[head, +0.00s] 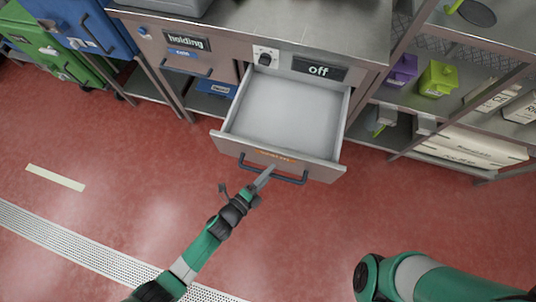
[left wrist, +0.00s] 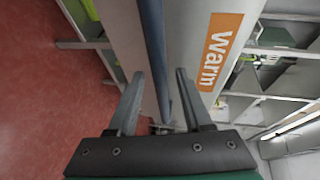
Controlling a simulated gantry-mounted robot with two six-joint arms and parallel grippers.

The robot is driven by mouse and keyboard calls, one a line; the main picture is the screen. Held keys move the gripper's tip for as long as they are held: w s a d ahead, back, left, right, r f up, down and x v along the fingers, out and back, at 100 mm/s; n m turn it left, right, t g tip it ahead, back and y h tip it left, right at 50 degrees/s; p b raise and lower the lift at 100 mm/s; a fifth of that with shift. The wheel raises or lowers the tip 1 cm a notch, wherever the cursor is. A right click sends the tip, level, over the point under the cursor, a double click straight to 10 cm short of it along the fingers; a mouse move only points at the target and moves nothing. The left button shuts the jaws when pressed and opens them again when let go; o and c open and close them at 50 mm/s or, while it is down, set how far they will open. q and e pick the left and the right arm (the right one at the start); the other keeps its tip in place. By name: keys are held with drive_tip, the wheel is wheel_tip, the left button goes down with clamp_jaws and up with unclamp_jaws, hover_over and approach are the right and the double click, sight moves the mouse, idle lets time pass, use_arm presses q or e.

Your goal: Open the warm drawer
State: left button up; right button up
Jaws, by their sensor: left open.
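The warm drawer (head: 281,112) is pulled out from the steel counter in the head view, and its inside is empty. Its dark bar handle (head: 290,179) runs along the front, below an orange label. In the left wrist view the orange label (left wrist: 220,52) reads "warm", and the handle (left wrist: 154,50) runs between the two fingers. My left gripper (head: 267,175) is at the handle in the head view; the left wrist view shows its fingers (left wrist: 158,88) open, one on each side of the bar. The right arm shows at the lower right, but its gripper is out of view.
Shelves with purple and green containers (head: 438,79) stand right. The red floor in front is clear.

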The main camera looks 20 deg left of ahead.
use_arm(q)
drive_tip(key=shift+a, duration=0.1)
drive_tip(key=p+v, duration=0.4)
drive_tip(key=v, duration=0.7)
drive_tip(key=shift+s, duration=0.3)
drive_tip(key=shift+a+r, duration=0.1)
